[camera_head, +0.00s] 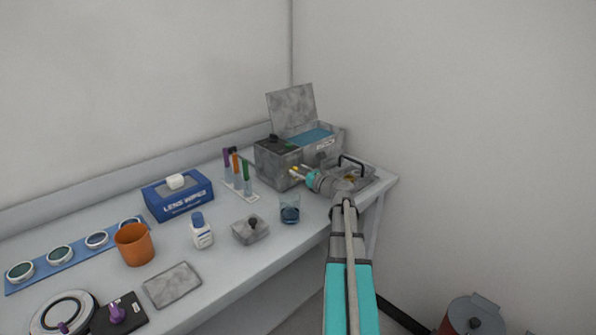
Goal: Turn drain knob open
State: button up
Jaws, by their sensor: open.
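A grey metal bath (331,145) with blue liquid (311,137) stands at the back right of the bench, its lid (291,108) raised. A grey housing (271,165) adjoins its left side, with a small dark knob (274,138) on top. My gripper (296,172) is in front of the housing's right part, its yellow-tipped fingers open and pointing left. I see nothing held between the fingers. I cannot pick out a drain knob with certainty; my gripper and wrist hide part of the housing and bath fronts.
A tray with a black handle (352,160) lies right of my wrist. A glass of dark liquid (289,214), a test-tube rack (241,191), a blue wipes box (178,198), a bottle (201,233) and an orange cup (134,246) stand leftward. The wall is close behind.

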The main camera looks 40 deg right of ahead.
jog(key=shift+w, duration=0.6)
grip_shut()
